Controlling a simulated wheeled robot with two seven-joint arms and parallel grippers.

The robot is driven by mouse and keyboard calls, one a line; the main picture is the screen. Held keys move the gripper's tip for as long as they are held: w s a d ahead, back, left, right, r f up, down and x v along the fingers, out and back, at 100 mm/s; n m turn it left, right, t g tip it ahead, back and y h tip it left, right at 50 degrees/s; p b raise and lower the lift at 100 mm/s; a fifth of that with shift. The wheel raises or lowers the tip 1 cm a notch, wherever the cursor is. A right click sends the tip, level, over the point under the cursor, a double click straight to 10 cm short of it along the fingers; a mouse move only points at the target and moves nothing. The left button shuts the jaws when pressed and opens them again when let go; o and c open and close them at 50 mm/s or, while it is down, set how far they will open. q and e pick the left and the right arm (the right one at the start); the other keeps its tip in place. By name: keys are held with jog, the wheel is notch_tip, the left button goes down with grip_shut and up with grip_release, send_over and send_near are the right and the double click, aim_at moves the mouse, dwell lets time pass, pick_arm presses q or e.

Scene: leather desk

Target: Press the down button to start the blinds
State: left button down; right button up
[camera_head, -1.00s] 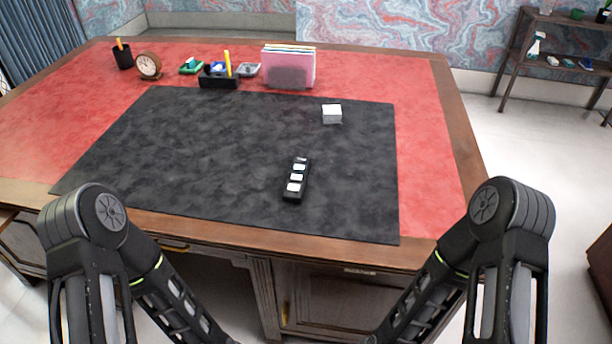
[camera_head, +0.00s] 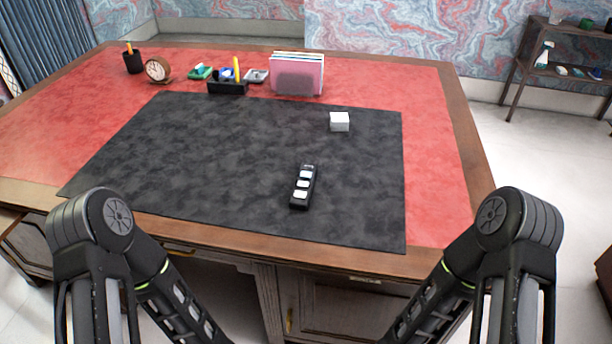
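A black remote (camera_head: 304,187) with several white buttons lies on the dark desk mat (camera_head: 220,150), right of the mat's middle and near its front. The buttons run in a line along its length; their markings are too small to read. The lowest white button (camera_head: 299,194) is nearest to me. Both of my arms show at the lower left and lower right, in front of the desk. Their lower ends run off the bottom edge, so neither gripper is in view. Nothing touches the remote.
A small white box (camera_head: 339,121) stands on the mat behind the remote. A pen organizer (camera_head: 228,88), a file holder (camera_head: 297,75), a clock (camera_head: 157,70) and a pencil cup (camera_head: 133,62) stand along the back. Blue curtains (camera_head: 40,40) hang at the far left. The mat around the remote is clear.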

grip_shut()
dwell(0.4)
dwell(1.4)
